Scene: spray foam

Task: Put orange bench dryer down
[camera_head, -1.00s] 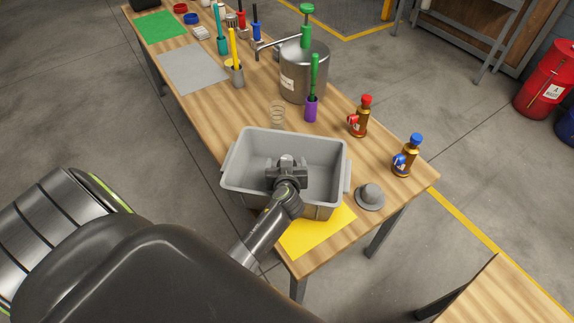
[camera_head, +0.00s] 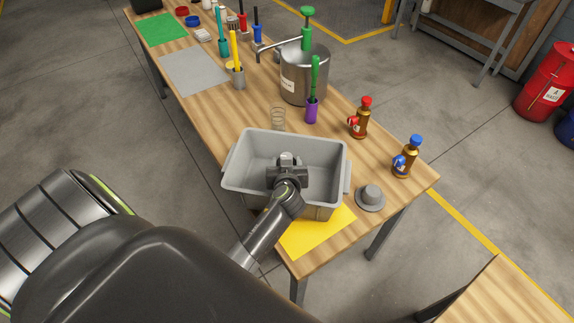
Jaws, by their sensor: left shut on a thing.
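My left gripper (camera_head: 288,172) is over the inside of the grey bin (camera_head: 244,190), seen from behind and above. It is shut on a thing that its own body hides. No orange bench dryer shows in this view; I cannot tell whether the hidden thing is it. A small pale grey part shows just beyond the gripper, inside the bin. I cannot tell whether it touches the bin floor. My right gripper is not in view.
The bin stands on the wooden table beside a yellow sheet (camera_head: 310,238). A grey hat-shaped piece (camera_head: 370,197), brown bottles with a red cap (camera_head: 362,121) and a blue cap (camera_head: 407,160), a purple holder (camera_head: 311,110) and a steel pot (camera_head: 303,85) are near. A grey sheet (camera_head: 193,70) lies bare.

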